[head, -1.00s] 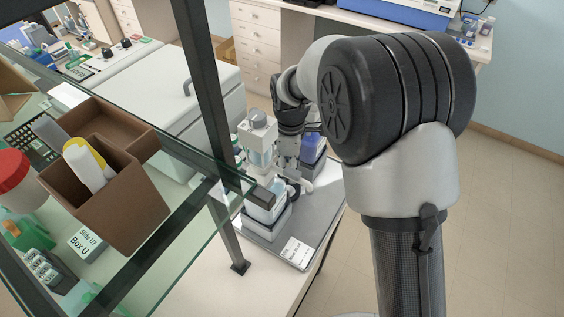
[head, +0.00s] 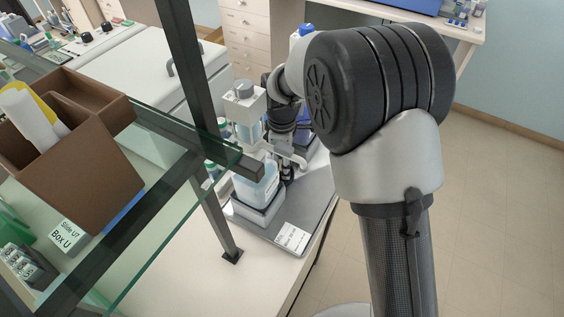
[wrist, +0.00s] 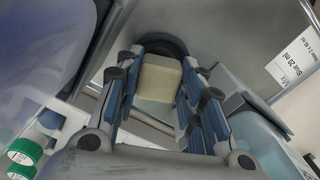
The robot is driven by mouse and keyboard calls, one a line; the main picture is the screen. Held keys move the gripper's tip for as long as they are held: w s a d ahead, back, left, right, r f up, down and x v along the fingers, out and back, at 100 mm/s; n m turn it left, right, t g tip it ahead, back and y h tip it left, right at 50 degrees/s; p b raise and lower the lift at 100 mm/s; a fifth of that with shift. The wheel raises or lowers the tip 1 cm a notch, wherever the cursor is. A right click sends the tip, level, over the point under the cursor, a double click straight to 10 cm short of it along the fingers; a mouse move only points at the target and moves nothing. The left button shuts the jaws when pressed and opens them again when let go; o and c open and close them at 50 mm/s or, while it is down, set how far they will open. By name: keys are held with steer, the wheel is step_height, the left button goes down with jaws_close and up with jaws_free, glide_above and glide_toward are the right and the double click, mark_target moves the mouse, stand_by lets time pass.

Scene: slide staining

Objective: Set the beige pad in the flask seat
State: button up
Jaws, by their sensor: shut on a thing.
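The beige pad (wrist: 160,78) is a small block between the fingers of my gripper (wrist: 163,100) in the wrist view. My gripper is shut on it. Just beyond the pad is a dark round ring (wrist: 163,43) on the grey tray (wrist: 215,40), which may be the flask seat; the pad and fingers cover part of it. I cannot tell whether the pad touches it. In the head view my gripper (head: 287,168) is low over the tray (head: 315,205), between bottles and holders; the pad is hidden there.
A white label (head: 292,238) lies at the tray's front. A glass shelf with a brown box (head: 85,165) and a dark post (head: 222,228) stand left. Green-capped bottles (wrist: 25,152) are nearby.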

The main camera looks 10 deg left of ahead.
steer(key=shift+f, duration=0.45)
steer(key=o, duration=1.1)
steer(key=shift+r, duration=0.1)
step_height(320, 180, up, 11)
steer(key=s+d+r+m+t, duration=0.1)
steer(key=s+d+r+m, duration=0.4)
steer(key=d+r, duration=0.4)
steer(key=s+d+m+t, duration=0.1)
steer(key=s+d+m, duration=0.5)
steer(key=s, duration=0.3)
steer(key=s+d+m+t, duration=0.2)
steer(key=s+d+m, duration=0.5)
steer(key=s, duration=0.3)
steer(key=shift+s+d+r+m+t, duration=0.3)
steer(key=shift+d+r, duration=0.05)
steer(key=shift+d, duration=0.2)
